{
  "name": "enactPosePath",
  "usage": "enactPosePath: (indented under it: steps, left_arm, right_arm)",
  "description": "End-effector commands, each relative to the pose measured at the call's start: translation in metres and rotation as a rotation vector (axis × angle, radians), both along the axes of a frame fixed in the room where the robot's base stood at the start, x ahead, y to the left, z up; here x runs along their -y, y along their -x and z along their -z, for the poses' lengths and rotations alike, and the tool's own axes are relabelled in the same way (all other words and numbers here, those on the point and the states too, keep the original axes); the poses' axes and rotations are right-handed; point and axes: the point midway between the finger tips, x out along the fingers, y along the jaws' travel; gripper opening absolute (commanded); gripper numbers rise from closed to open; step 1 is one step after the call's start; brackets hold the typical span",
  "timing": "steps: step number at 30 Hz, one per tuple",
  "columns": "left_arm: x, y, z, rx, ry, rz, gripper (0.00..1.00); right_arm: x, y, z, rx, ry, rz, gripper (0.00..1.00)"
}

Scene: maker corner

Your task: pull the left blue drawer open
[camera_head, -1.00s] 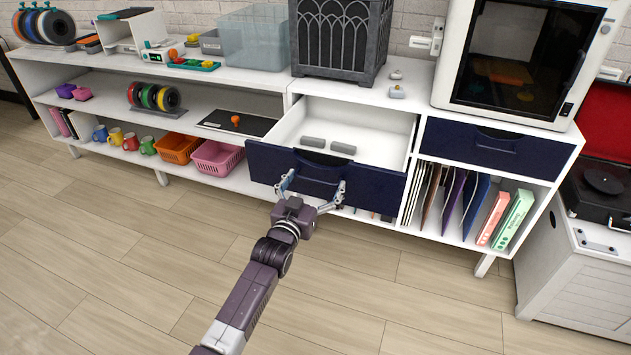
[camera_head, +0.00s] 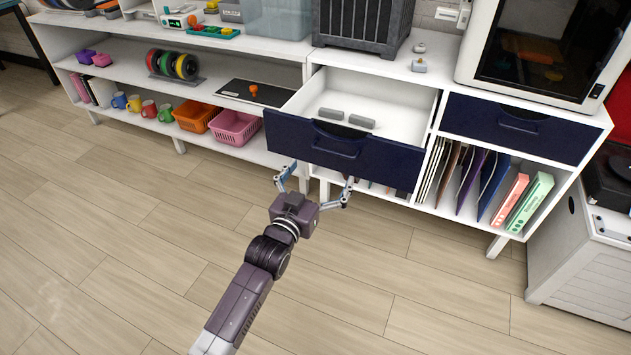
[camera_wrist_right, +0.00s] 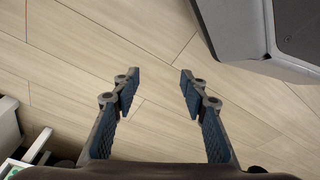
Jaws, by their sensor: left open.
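The left blue drawer (camera_head: 390,163) stands pulled out of the white cabinet, with its white inside showing.
The right blue drawer (camera_head: 560,136) is shut. Below it stand several folders (camera_head: 490,185) and binders. Low shelves at the left hold a pink basket (camera_head: 234,127), mugs and spools. A white crate (camera_head: 590,265) stands at the right. The floor in front is clear.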

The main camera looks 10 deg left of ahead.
Motion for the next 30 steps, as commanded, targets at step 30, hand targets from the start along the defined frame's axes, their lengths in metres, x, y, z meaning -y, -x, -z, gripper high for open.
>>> enactPosePath:
  steps: [30]
  left_arm:
    - [-0.021,0.053,0.022,-0.094,-0.024,-0.016,1.00]
  right_arm:
    - [-0.001,-0.011,-0.021,0.014,-0.002,0.002,0.40]
